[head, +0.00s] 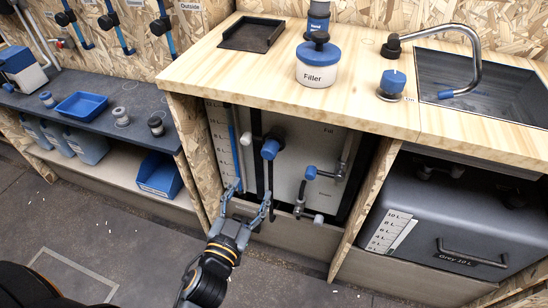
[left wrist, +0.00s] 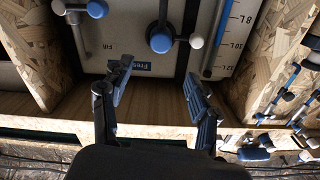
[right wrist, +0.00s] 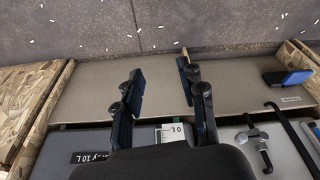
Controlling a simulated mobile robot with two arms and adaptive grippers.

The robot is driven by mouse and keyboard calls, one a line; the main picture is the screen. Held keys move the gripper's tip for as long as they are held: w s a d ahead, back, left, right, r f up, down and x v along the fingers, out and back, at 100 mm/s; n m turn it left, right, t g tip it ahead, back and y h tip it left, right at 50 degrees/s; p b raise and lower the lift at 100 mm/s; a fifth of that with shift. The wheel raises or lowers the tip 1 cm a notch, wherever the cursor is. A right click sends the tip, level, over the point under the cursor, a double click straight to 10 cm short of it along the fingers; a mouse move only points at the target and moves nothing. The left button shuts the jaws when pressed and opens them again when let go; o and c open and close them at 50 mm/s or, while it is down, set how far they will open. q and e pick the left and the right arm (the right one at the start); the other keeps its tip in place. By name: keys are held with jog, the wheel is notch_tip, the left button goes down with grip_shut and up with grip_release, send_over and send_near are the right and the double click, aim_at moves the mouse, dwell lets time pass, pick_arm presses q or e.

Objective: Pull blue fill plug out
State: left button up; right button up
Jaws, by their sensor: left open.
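The blue fill plug (head: 270,149) is a round blue cap on the front of the pale fresh-water tank (head: 292,170) under the counter. It also shows in the left wrist view (left wrist: 161,43), just beyond the gap between my fingers. My left gripper (head: 250,196) is open and empty, in front of the tank and below the plug, not touching it. Its two spread fingers show in the left wrist view (left wrist: 157,76). My right gripper (right wrist: 160,74) is open and empty in the right wrist view. It is outside the head view.
A pale ball-ended fitting (head: 246,138) stands close beside the plug. A blue-handled valve (head: 311,172) is to its right. Wooden panels flank the tank bay, and the counter (head: 390,105) overhangs it. A grey tank (head: 440,222) fills the right bay.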

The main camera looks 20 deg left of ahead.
aim_at(268, 155)
pick_arm(q)
jog(key=w, duration=1.3)
jog(key=shift+w+d+r, duration=0.1)
jog(key=shift+w+d, duration=0.1)
jog(key=shift+w, duration=0.2)
jog(key=shift+s, duration=0.1)
grip_shut()
